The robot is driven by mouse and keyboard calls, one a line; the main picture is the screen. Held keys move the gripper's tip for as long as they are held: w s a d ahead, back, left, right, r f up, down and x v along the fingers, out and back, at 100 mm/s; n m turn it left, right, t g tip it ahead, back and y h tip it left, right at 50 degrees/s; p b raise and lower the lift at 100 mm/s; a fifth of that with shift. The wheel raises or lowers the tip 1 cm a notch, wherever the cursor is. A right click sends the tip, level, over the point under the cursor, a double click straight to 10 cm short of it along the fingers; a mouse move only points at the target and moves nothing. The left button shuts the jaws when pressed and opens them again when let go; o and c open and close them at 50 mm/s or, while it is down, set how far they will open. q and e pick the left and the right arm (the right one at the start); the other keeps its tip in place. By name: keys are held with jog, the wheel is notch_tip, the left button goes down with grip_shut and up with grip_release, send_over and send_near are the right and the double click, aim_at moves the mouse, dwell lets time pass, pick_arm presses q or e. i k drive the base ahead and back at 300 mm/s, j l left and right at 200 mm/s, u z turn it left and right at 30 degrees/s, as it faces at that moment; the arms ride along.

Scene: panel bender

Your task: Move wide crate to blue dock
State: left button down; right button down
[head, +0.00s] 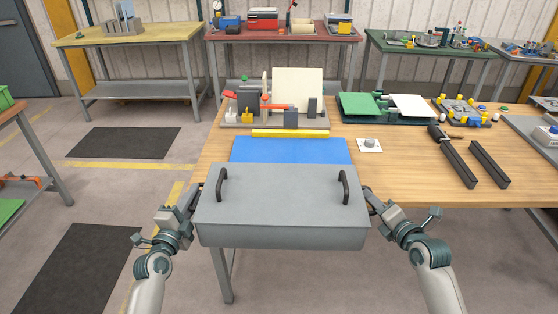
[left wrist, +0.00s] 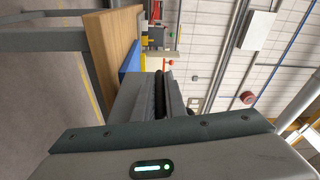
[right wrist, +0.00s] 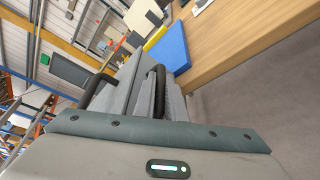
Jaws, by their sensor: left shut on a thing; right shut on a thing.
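The wide crate (head: 281,203) is a grey box with a flat top and two dark handles, held level at the front edge of the wooden table. My left gripper (head: 196,198) is at its left side and my right gripper (head: 370,197) at its right side, both shut on the crate. The crate's side also shows close up in the left wrist view (left wrist: 127,97) and the right wrist view (right wrist: 127,72). The fingertips are partly hidden. The blue dock (head: 290,150) is a flat blue pad on the table just behind the crate, its near part hidden by the crate.
A yellow bar (head: 290,133) lies behind the blue dock, with a small bending machine (head: 265,105) beyond it. A white plate with a button (head: 369,145) sits right of the dock. Dark rails (head: 458,164) lie further right.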

aim_at(291, 158)
jog(key=j, duration=0.15)
jog(key=i+l, duration=0.15)
jog(key=i, duration=0.35)
jog(key=i+l, duration=0.1)
jog(key=i, duration=0.35)
